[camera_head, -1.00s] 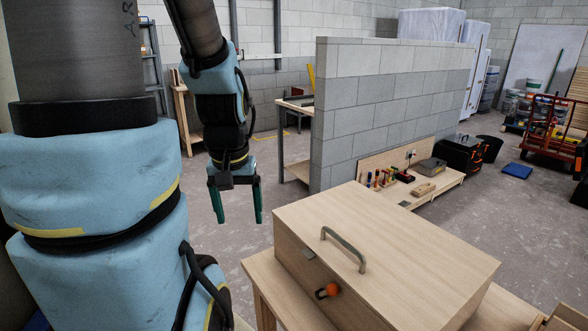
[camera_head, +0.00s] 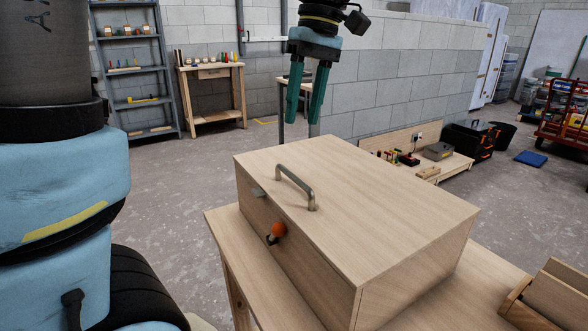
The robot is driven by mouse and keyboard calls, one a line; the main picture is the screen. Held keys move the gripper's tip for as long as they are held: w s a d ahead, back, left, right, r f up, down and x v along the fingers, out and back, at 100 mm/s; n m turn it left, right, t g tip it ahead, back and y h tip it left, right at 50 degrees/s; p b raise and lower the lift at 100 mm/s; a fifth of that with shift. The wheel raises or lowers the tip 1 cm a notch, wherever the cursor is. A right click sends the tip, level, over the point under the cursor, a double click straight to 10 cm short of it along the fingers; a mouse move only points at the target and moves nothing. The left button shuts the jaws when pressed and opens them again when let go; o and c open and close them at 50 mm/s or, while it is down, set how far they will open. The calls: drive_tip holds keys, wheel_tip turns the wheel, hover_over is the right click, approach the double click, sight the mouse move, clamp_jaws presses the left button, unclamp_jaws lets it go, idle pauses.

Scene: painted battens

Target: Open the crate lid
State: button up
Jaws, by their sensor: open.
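The wooden crate (camera_head: 310,270) stands on a wooden table, with its flat lid (camera_head: 365,205) lying shut on top. A grey metal handle (camera_head: 296,186) is fixed on the lid near its left edge. An orange knob on a dark latch (camera_head: 277,231) sits on the crate's front side, and a small metal plate (camera_head: 258,192) is near the lid's edge. My gripper (camera_head: 304,118) hangs above and behind the crate's far left corner, fingers pointing down. It is open and empty, apart from the handle.
The table (camera_head: 232,250) shows bare wood in front of the crate. A wooden box (camera_head: 545,300) stands at the lower right. A block wall (camera_head: 400,95) rises behind, with a low bench of tools (camera_head: 450,165) beside it. Shelves (camera_head: 130,75) and a workbench (camera_head: 212,90) stand at the back left.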

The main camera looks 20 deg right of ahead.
sight(291, 173)
drive_tip(key=f, duration=0.3)
drive_tip(key=a+f, duration=0.1)
drive_tip(key=f, duration=0.2)
drive_tip(key=a+f, duration=0.1)
drive_tip(key=f, duration=0.3)
drive_tip(key=shift+s, duration=0.3)
drive_tip(key=shift+c, duration=0.2)
drive_tip(key=shift+r, duration=0.1)
clamp_jaws()
idle(0.7)
